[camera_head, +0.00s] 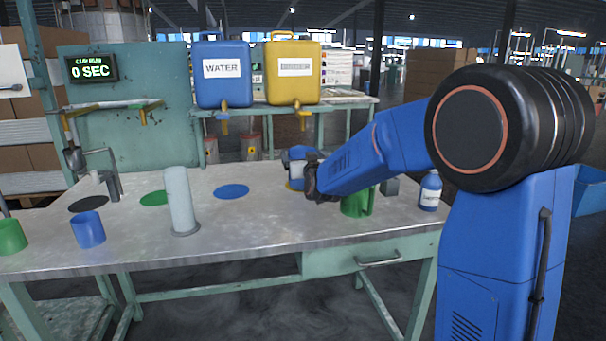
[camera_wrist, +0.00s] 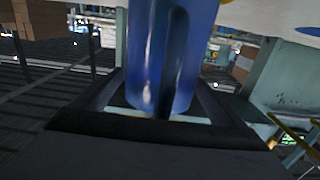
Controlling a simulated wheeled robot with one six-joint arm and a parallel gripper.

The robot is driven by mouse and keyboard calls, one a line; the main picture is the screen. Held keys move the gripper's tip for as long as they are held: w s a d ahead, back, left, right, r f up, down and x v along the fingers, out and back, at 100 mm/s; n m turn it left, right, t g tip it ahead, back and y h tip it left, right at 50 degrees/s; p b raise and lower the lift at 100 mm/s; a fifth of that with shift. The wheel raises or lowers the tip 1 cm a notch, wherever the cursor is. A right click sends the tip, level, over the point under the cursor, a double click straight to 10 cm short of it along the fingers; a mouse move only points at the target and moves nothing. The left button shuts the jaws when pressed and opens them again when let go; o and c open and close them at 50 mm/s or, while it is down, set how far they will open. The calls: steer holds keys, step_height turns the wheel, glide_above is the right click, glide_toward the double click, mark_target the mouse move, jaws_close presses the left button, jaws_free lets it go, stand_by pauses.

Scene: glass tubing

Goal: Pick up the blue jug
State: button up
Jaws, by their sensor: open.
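The blue jug (camera_wrist: 148,50) fills the upper middle of the wrist view, close to the camera, with a darker upright strip that looks like its handle. Its end lies within the dark frame of my gripper (camera_head: 313,183). My gripper is open; I cannot tell whether its fingers touch the jug. In the head view my gripper is over the right half of the table, and my arm and wrist largely hide what is there, so the jug is not clear.
A green jug (camera_head: 355,203) stands just right of my gripper, with a labelled blue bottle (camera_head: 429,191) beyond. A pale cylinder (camera_head: 178,200) stands mid-table (camera_head: 250,228). A blue cup (camera_head: 88,230) and green cup (camera_head: 12,236) are at left.

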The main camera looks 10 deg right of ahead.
steer(key=c, duration=1.6)
steer(key=shift+o, duration=0.2)
steer(key=shift+r, duration=0.15)
